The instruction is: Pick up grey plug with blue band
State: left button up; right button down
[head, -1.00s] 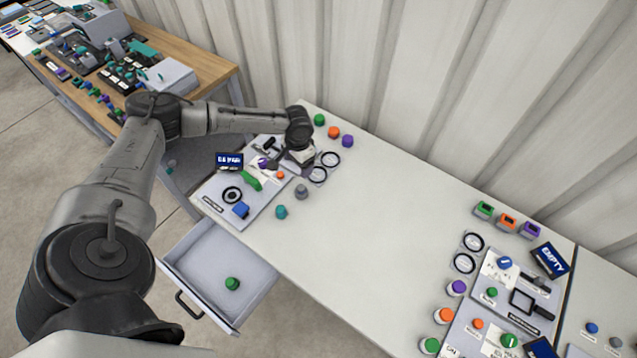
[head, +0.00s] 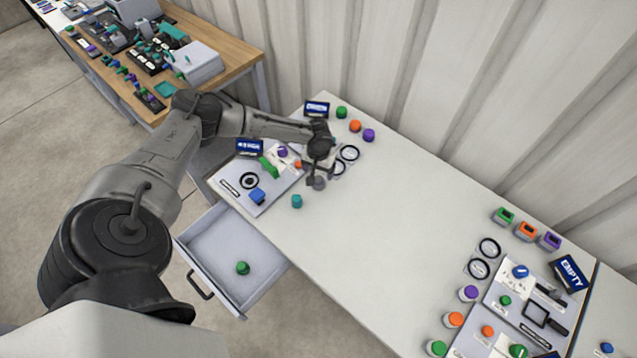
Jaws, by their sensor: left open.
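The grey plug (head: 319,184) stands on the white table, right of the left panel. Its blue band is too small to make out. My left gripper (head: 317,174) points down right at the plug, with its open fingers over and around the plug's top. They partly cover it, and I cannot tell whether they touch it. My right gripper is not in view.
A teal plug (head: 297,201) stands close by, left of the grey one. The left panel (head: 228,197) holds a green handle and a blue knob. The drawer (head: 215,243) is open with a green plug (head: 242,268) inside. The table's middle is clear.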

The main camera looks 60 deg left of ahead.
aim_at(318, 179)
pick_arm(q)
jog(key=shift+s+d+f, duration=0.1)
jog(key=shift+f, duration=1.35)
jog(key=shift+s+d+f, duration=0.1)
jog(key=shift+f, duration=1.35)
jog(key=c, duration=1)
